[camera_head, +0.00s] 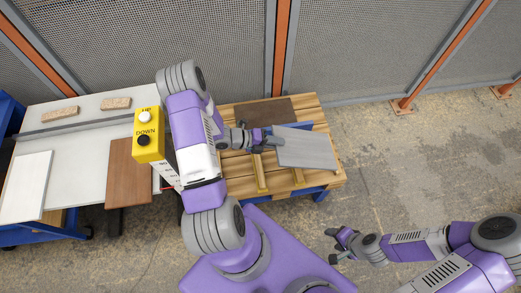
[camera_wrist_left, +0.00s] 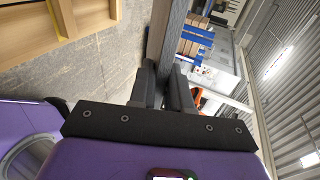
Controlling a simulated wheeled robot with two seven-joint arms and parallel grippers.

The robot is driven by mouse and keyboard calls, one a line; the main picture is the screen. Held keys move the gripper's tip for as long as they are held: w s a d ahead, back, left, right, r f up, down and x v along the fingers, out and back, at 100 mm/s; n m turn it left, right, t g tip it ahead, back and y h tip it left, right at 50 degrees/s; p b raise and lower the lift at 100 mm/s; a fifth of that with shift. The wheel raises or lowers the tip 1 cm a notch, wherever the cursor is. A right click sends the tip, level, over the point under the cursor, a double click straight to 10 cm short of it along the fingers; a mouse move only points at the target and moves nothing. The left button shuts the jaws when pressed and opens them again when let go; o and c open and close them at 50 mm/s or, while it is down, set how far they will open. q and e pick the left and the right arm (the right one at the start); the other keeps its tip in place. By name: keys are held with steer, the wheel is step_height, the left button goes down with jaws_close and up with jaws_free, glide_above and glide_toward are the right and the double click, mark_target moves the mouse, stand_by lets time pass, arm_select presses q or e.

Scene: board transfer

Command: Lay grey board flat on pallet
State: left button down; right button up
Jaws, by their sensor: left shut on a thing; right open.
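The grey board (camera_head: 307,150) is over the right part of the wooden pallet (camera_head: 240,186) in the head view. My left gripper (camera_head: 272,139) is shut on the board's left end. In the left wrist view the board (camera_wrist_left: 175,38) shows nearly edge-on between the two fingers of my left gripper (camera_wrist_left: 164,88). I cannot tell whether the board touches the pallet. A brown board (camera_head: 264,110) lies flat at the back of the pallet. My right gripper (camera_head: 336,244) is open and empty, above the floor in front of the pallet's right side.
A pale table (camera_head: 75,140) at the left holds a white board (camera_head: 27,186), another brown board (camera_head: 131,168) and two small wood pieces. A yellow button box (camera_head: 149,143) stands between table and pallet. A mesh fence (camera_head: 180,40) runs behind. Floor at right is clear.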

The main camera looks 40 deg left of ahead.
arm_select(q)
steer(key=s+a+f+b, duration=0.1)
steer(key=a+f+b, duration=0.1)
steer(key=f+b, duration=0.2)
steer(key=s+a+f+y+b, duration=0.1)
steer(key=s+a+f+b, duration=0.1)
steer(key=f, duration=0.5)
steer(key=shift+a+f+n+b, duration=0.3)
steer(key=shift+a+f+b, duration=0.15)
steer(key=shift+b, duration=0.45)
steer(key=shift+f, duration=0.3)
steer(key=shift+f, duration=0.1)
steer(key=shift+s+a+f+b, duration=0.25)
steer(key=shift+f+b, duration=0.2)
steer(key=shift+b, duration=0.25)
steer(key=shift+s+a+f+b, duration=0.2)
steer(key=shift+f+b, duration=0.25)
steer(key=shift+b, duration=0.25)
steer(key=shift+s+f+t+h, duration=0.1)
steer(key=shift+f+t+h, duration=0.05)
steer(key=shift+t+h, duration=0.15)
